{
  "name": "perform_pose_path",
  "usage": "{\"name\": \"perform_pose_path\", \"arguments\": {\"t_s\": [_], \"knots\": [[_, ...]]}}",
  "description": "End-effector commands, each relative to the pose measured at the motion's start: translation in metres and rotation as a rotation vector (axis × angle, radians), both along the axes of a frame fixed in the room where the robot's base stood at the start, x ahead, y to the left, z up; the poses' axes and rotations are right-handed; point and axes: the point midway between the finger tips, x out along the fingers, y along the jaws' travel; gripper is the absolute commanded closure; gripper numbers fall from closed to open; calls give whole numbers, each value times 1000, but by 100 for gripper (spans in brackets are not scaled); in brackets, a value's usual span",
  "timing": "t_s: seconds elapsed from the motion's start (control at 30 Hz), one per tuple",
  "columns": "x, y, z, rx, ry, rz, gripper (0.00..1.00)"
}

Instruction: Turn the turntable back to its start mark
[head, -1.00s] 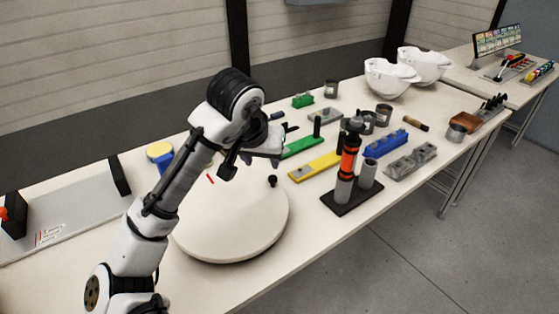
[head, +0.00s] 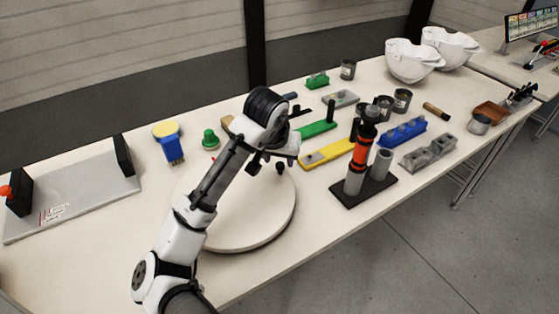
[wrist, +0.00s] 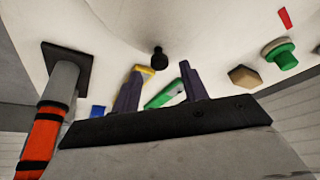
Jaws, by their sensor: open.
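The turntable (head: 255,215) is a round white disc on the near part of the table, partly behind my arm in the head view. Its small black knob (head: 280,168) stands near the far right rim and also shows in the wrist view (wrist: 157,58). A red mark (wrist: 285,17) shows on the white surface at the wrist view's upper right; my arm seems to hide it in the head view. My gripper (head: 277,161) is open, with its fingers close to the knob. In the wrist view the knob appears beyond and between the two fingertips (wrist: 161,70), apart from them.
A black stand with an orange-banded tool (head: 362,160) stands right of the turntable. Yellow (head: 328,153) and green (head: 318,129) blocks lie behind. A green knob piece (head: 210,138) and blue brush-like piece (head: 173,149) lie at the back left.

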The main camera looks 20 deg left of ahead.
Motion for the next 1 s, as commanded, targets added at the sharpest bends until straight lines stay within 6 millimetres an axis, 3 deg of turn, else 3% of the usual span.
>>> {"name": "perform_pose_path", "arguments": {"t_s": [0.2,0.57,0.9,1.0], "knots": [[9,1,-22,0,0,0,56],[11,1,-26,0,-1,0,56],[11,1,-26,0,-1,0,100],[11,1,-26,0,-1,0,100]]}}
